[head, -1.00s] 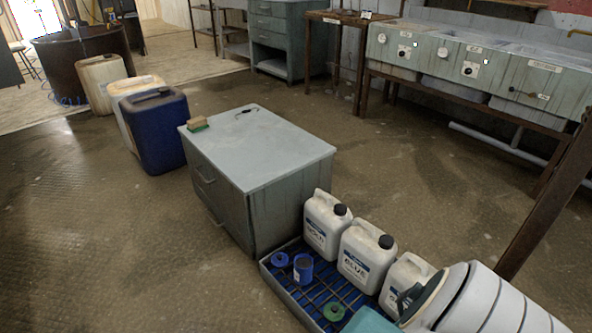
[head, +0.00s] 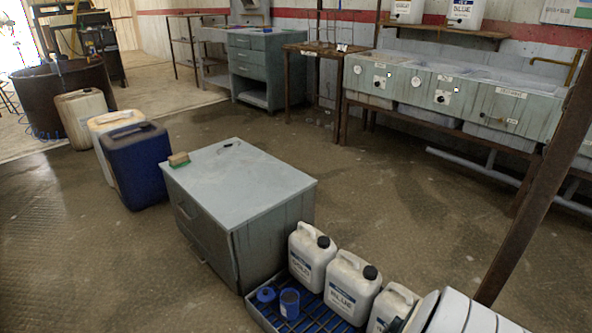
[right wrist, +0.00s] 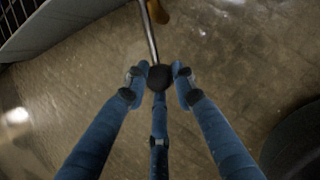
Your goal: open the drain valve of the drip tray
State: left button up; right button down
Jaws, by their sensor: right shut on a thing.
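The drip tray (head: 262,312) is at the bottom of the head view, with a blue slatted floor and a raised grey rim; its lower part is cut off. In the right wrist view a grey curved edge, probably the tray's (right wrist: 70,30), runs across the top left. A brass-coloured valve part (right wrist: 158,10) shows at the top, with a thin metal lever (right wrist: 148,35) coming down to a black ball knob (right wrist: 160,77). My right gripper (right wrist: 159,82) is shut on the knob, its blue fingers around it. My left gripper is in neither view.
White jugs (head: 352,288) and blue containers (head: 289,302) stand in the tray. A grey cabinet (head: 240,180) stands behind it. A rusty post (head: 530,180) slants at the right. Open floor lies between the cabinet and the sinks (head: 455,95).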

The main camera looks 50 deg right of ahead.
jog(key=shift+s+d, duration=0.15)
jog(key=shift+s, duration=0.05)
jog(key=c, duration=1.7)
grip_release()
jog(key=shift+v, duration=6)
jog(key=shift+w, duration=0.1)
